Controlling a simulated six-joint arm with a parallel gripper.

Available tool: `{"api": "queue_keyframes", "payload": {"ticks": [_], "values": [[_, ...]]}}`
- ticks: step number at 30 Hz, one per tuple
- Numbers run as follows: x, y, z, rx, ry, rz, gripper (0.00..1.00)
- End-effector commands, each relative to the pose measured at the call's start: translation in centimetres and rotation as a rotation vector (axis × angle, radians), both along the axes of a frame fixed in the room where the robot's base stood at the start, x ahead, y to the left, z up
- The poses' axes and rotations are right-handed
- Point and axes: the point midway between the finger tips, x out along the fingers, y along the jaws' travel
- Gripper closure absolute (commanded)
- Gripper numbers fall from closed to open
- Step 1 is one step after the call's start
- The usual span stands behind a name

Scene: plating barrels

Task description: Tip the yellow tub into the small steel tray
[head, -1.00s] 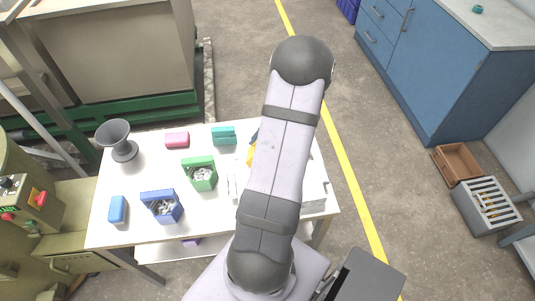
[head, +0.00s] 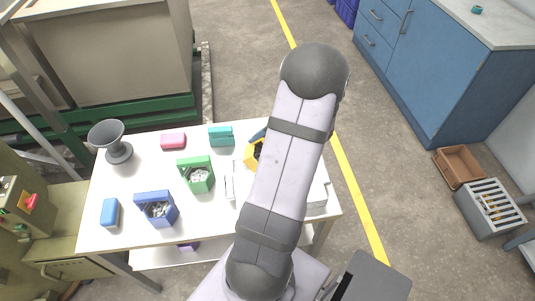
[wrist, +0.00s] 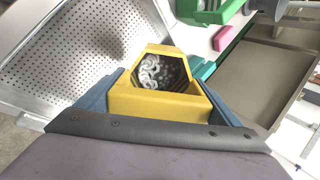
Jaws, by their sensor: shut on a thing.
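My gripper (wrist: 165,100) is shut on the yellow tub (wrist: 155,105), with a blue finger on each side of it. The tub's opening shows grey metal parts inside it. In the head view only a bit of the yellow tub (head: 251,156) shows to the left of my arm, which hides most of the gripper. A perforated steel tray (wrist: 75,50) fills the upper left of the wrist view, beside and beyond the tub. In the head view, pale tray edges (head: 318,197) show beside my arm; the rest is hidden. I cannot tell the tub's height above the tray.
On the white table (head: 135,180) stand a green tub (head: 199,178) and a blue tub (head: 157,209), both holding parts. A teal box (head: 221,137), a pink block (head: 173,141), a blue block (head: 110,212) and a grey funnel-shaped stand (head: 116,145) are there too.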

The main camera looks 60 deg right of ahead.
Motion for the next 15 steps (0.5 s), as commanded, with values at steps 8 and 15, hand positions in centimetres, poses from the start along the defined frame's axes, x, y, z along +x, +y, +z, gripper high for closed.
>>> {"api": "queue_keyframes", "payload": {"ticks": [8, 15], "values": [[-0.31, -0.05, -0.25, 0.000, -0.062, -0.003, 0.49], [-0.56, -0.09, -0.28, -0.002, -0.119, -0.004, 0.49]]}}
